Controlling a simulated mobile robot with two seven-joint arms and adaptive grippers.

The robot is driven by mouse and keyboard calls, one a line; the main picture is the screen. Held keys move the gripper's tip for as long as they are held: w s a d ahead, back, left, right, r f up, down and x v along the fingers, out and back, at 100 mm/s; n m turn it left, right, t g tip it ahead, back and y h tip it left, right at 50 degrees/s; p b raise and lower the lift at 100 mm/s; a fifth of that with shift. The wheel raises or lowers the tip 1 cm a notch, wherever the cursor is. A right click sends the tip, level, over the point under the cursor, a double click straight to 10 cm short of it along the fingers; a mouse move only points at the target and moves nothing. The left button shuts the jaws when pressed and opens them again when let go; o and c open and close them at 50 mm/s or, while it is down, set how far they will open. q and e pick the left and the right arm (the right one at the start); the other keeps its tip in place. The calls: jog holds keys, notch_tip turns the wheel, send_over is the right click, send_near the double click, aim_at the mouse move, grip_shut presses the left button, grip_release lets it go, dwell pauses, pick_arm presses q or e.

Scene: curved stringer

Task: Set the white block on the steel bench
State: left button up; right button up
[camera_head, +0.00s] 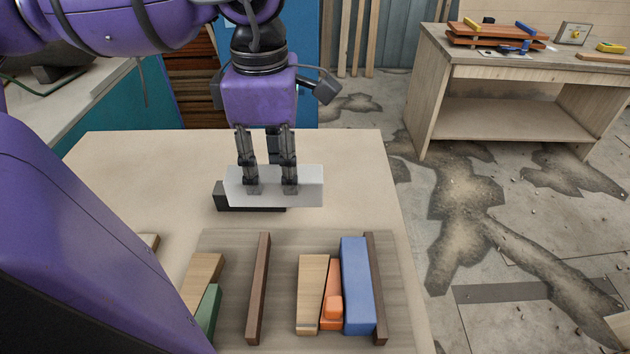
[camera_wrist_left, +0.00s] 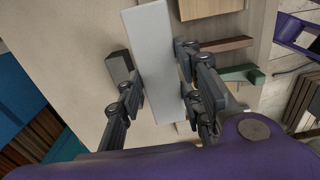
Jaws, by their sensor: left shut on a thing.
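My left gripper (camera_head: 271,188) is shut on the white block (camera_head: 312,188), with the fingers pointing down. The block is long and pale, lies level across the picture, and seems to be held just above the pale tabletop (camera_head: 345,155). In the left wrist view the white block (camera_wrist_left: 155,50) runs between the two fingers of the gripper (camera_wrist_left: 157,82). No surface is plainly steel; a bench with a light grey top (camera_head: 85,95) stands at the far left. My right gripper is out of view.
A dark block (camera_head: 250,208) lies just behind and below the white block. A grey-brown board (camera_head: 225,250) in front holds two dark brown strips and wooden, orange, blue and green pieces. A wooden workbench (camera_head: 530,75) with tools stands at back right.

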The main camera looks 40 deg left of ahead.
pick_arm(q)
jog(key=shift+w+d+f+b, duration=0.15)
jog(key=shift+w+f+b, duration=0.5)
jog(key=shift+w+b, duration=0.55)
jog(key=shift+b, duration=0.1)
jog(key=w+f, duration=0.7)
jog(key=w+d+f+p, duration=0.1)
jog(key=w+f, duration=0.3)
jog(key=shift+w+d+f, duration=0.1)
jog(key=shift+w+f, duration=0.15)
jog(key=shift+f, duration=0.1)
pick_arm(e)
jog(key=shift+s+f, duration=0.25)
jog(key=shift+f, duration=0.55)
pick_arm(q)
jog(key=shift+f, duration=0.1)
jog(key=o, duration=0.8)
jog(key=shift+f, duration=0.15)
jog(key=o, duration=0.5)
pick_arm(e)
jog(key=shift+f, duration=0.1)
